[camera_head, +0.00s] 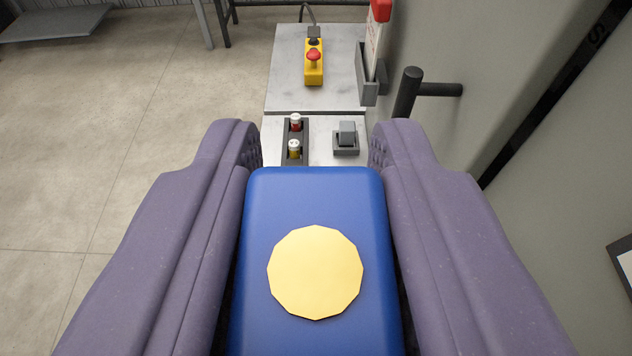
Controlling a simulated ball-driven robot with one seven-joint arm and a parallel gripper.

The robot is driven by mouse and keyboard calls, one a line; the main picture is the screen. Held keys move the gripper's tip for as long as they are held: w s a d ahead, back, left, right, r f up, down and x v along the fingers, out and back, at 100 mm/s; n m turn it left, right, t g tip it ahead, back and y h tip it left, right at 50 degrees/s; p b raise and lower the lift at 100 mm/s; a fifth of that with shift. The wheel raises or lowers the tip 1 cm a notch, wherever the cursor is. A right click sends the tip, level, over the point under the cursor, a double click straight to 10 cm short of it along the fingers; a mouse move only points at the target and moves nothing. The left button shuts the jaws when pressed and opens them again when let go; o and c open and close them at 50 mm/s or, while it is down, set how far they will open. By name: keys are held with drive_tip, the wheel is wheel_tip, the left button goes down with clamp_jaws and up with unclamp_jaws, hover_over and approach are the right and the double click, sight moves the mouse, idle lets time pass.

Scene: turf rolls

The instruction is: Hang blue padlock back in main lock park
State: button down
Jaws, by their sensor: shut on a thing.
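My gripper (315,148) has two purple fingers, shut on the sides of a blue block-shaped body with a pale yellow disc on its face. I take this to be the blue padlock (316,198). It fills the lower middle of the view, close to the camera. Its shackle is not visible, and its lower end is cut off by the frame. I cannot pick out the main lock park for certain.
Beyond the fingertips is a grey bench (285,95). On it are a yellow box with a red button (314,70), a dark holder (300,132) with red and yellow pieces, and a grey block (346,137). A black handle (408,92) juts out at right. Open floor (110,130) lies left.

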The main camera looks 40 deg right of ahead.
drive_tip(key=shift+s+a+f+b, duration=0.1)
drive_tip(key=shift+b, duration=0.4)
wheel_tip(320, 180, down, 6)
drive_tip(key=b, duration=0.6)
drive_tip(key=shift+r+b, duration=0.25)
drive_tip(key=shift+b, duration=1.15)
idle(0.8)
drive_tip(key=shift+f+b, duration=2.55)
drive_tip(key=shift+b, duration=0.3)
drive_tip(key=c, duration=0.7)
unclamp_jaws()
drive_tip(key=shift+s, duration=0.1)
